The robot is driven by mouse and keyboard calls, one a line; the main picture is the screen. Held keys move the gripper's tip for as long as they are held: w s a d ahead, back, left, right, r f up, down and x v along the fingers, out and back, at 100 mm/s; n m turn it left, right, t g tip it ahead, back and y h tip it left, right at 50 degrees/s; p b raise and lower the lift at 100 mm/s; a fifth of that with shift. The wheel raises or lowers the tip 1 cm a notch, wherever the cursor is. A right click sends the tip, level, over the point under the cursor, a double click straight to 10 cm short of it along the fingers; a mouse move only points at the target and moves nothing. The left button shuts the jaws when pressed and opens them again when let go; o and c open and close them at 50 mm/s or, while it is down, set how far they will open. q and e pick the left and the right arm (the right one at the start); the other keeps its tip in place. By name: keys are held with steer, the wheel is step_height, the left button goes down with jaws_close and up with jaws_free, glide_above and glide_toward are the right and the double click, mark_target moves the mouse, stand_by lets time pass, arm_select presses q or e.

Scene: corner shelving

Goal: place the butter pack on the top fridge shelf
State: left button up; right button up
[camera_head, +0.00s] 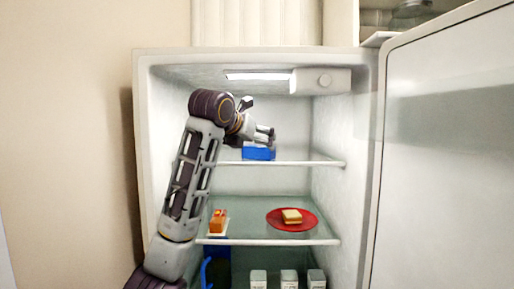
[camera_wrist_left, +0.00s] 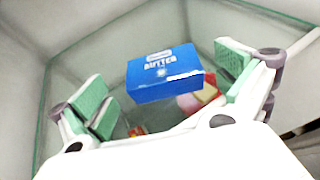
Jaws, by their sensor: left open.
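The blue butter pack (camera_head: 258,153) rests on the top fridge shelf (camera_head: 310,163), near its front edge. The left wrist view shows the butter pack (camera_wrist_left: 165,74) with its lettered face up, between the spread fingers but apart from both green pads. My left gripper (camera_head: 265,135) is open, just above the pack in the head view; it also shows in the left wrist view (camera_wrist_left: 165,90). My right gripper is not in view.
The fridge door (camera_head: 450,130) stands open at right. The lower shelf (camera_head: 250,208) holds a red plate (camera_head: 278,224) with a sandwich (camera_head: 292,216) and an orange-topped item (camera_head: 218,221). Bottles (camera_head: 288,278) stand below. The top shelf's right side is clear.

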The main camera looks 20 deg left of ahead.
arm_select(q)
steer(key=b+v, duration=0.1)
steer(key=v, duration=0.6)
steer(key=shift+s, duration=0.1)
stand_by(2.7)
